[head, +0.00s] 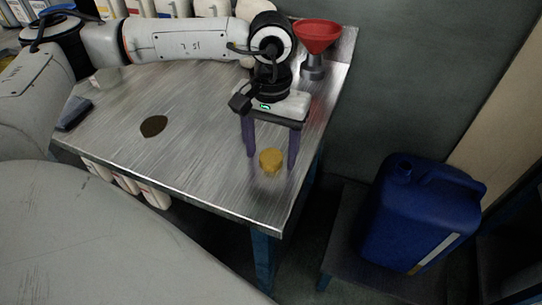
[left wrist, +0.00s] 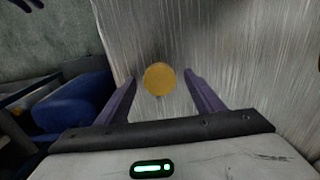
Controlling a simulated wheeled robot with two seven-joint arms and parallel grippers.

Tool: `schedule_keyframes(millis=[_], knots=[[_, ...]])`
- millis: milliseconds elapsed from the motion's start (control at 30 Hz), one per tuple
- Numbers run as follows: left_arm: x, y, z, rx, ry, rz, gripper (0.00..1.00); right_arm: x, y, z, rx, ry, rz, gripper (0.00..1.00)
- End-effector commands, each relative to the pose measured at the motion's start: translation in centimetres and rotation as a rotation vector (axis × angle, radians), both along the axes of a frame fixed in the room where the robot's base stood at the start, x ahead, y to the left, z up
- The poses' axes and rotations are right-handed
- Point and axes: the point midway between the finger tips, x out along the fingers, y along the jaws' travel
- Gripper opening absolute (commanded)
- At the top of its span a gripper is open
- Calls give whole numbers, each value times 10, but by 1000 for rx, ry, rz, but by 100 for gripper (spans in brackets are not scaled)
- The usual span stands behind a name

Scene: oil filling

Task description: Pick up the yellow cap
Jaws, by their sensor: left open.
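The yellow cap (head: 271,160) rests on the metal table near its front right corner. It also shows in the left wrist view (left wrist: 159,79), centred between the fingers and slightly beyond their tips. My left gripper (head: 271,163) is open and points down over the cap, with one finger on each side of it. In the left wrist view the gripper (left wrist: 161,76) has clear gaps between the cap and both fingers. Nothing is held. My right gripper does not show in either view.
The metal table (head: 190,165) has a dark oil stain (head: 153,126). A red funnel (head: 316,37) stands at the back right corner. A blue canister (head: 415,215) sits on a low stand to the right of the table. Several bottles line the back. The surface around the cap is clear.

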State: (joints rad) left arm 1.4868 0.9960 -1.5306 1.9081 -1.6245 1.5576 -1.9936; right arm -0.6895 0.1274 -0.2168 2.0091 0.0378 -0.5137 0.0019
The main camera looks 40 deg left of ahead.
Motion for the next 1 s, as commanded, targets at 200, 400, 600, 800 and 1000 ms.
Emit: schedule_keyframes(millis=[200,400,600,800,1000], knots=[[0,0,0,0,0,1,40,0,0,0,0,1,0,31],[0,0,0,0,1,1,18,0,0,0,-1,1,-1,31],[0,0,0,-1,0,1,18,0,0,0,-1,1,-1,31],[1,0,15,-1,-2,1,18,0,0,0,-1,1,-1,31],[1,-1,55,-1,-3,-1,18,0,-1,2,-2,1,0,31]])
